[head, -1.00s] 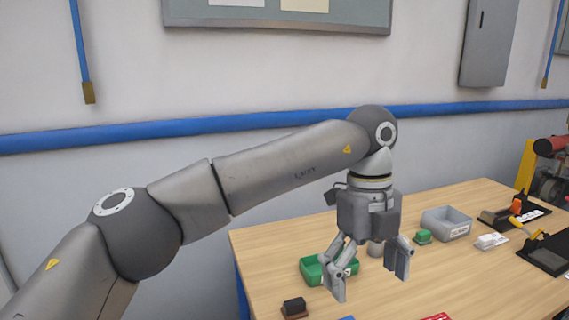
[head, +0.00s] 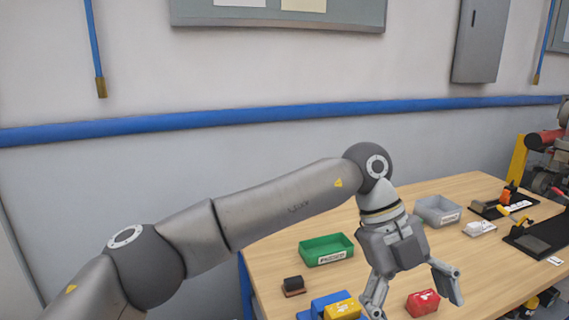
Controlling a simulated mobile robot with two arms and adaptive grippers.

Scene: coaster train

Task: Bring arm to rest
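My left arm reaches in from the left over the wooden table (head: 460,190). My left gripper (head: 416,306) hangs down at its end with its fingers spread apart and nothing seen between them that it grips. A red block (head: 422,302) shows between the fingers, lower down, and seems to lie on the table. A yellow block (head: 342,308) and a blue piece (head: 318,307) are just left of the gripper. My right gripper is not in view.
A green bin (head: 326,250) and a small dark block on a brown base (head: 293,285) are at the table's left. A grey bin (head: 437,211) stands behind the gripper. Black tool holders (head: 530,240) are at the right. A blue rail (head: 250,117) crosses the wall.

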